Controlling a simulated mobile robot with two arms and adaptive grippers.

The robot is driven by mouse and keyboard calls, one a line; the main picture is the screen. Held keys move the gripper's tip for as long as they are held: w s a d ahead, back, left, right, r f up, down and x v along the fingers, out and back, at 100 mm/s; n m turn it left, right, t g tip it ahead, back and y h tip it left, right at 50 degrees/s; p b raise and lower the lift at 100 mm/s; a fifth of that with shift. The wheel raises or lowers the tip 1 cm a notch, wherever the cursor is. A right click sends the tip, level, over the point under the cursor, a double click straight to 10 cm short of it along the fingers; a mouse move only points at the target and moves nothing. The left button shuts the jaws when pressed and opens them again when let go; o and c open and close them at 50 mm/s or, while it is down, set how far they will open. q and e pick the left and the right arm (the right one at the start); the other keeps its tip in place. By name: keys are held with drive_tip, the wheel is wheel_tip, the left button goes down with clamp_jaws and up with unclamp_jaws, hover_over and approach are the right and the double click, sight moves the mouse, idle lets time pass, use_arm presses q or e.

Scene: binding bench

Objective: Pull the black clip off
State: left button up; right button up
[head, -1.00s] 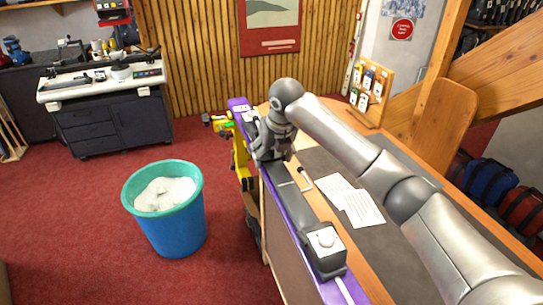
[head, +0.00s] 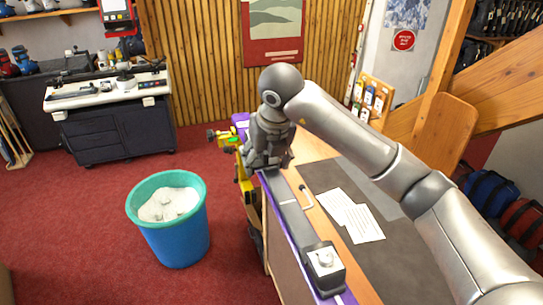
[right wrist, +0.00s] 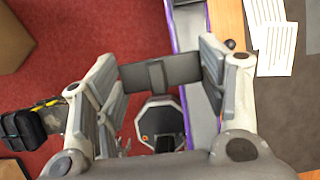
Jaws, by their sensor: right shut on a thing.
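The black clip (right wrist: 160,73) shows as a dark bar between the two fingers of my right gripper (right wrist: 163,72) in the right wrist view, with both fingers against its ends. It crosses in front of the edge of a purple-edged ski (right wrist: 186,120). In the head view my right gripper (head: 268,162) is over the far part of the ski (head: 293,215), and its hand hides the clip there. I cannot tell whether the clip still touches anything below. My left gripper is not in view.
The ski lies along the left edge of the wooden bench (head: 358,278). A black-and-white binding part (head: 324,268) sits near its front end. Papers (head: 350,215) lie on the bench mat. A yellow clamp (head: 243,180) is beside the bench. A blue bin (head: 178,240) stands on the red floor.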

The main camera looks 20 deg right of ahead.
sight(261, 163)
drive_tip(key=s, duration=0.1)
drive_tip(key=s+a+r, duration=0.1)
drive_tip(key=s+a, duration=0.1)
drive_tip(key=shift+r, duration=0.3)
drive_tip(key=shift+s+a+r, duration=0.15)
drive_tip(key=shift+s+r, duration=0.2)
drive_tip(key=shift+s, duration=0.05)
drive_tip(key=shift+r+p, duration=1.2)
drive_tip(key=shift+r, duration=1.65)
